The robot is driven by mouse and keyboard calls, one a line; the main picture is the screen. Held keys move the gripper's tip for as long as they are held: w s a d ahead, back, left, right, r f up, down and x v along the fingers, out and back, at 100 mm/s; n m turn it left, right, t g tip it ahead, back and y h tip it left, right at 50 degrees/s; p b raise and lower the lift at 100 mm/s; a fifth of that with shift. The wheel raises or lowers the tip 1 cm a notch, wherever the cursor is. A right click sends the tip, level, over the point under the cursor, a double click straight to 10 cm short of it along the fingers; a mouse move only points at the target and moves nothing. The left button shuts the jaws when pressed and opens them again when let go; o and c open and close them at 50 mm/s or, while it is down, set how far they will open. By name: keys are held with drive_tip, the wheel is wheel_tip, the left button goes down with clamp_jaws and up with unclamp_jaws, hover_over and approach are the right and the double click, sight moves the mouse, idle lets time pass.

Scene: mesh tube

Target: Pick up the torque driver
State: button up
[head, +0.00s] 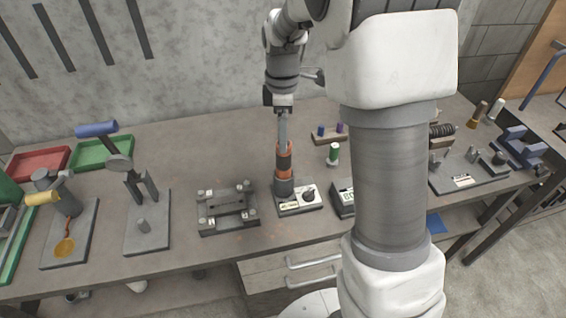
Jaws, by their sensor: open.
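The torque driver appears to be the upright tool with an orange and black handle (284,160). Its lower end sits in a dark cylindrical holder on a small grey base with a knob, near the middle of the table. My gripper (283,140) points straight down from above, directly over the driver. Its grey finger reaches the top of the orange handle in the picture. The fingers are seen edge-on and overlap, so the gap between them is hidden. The gripper is open. I cannot tell whether the fingers touch the handle.
A grey fixture plate (228,228) lies left of the driver. A green and white bottle (333,154) stands to the right, behind the small base. Stands with hammer-like tools are at left, beside red (40,160) and green trays. My arm hides part of the table's right.

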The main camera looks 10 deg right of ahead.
sight(284, 158)
drive_tip(key=f+p, duration=0.1)
drive_tip(key=f, duration=0.8)
drive_tip(key=shift+d+f, duration=0.2)
drive_tip(key=shift+w, duration=0.1)
clamp_jaws()
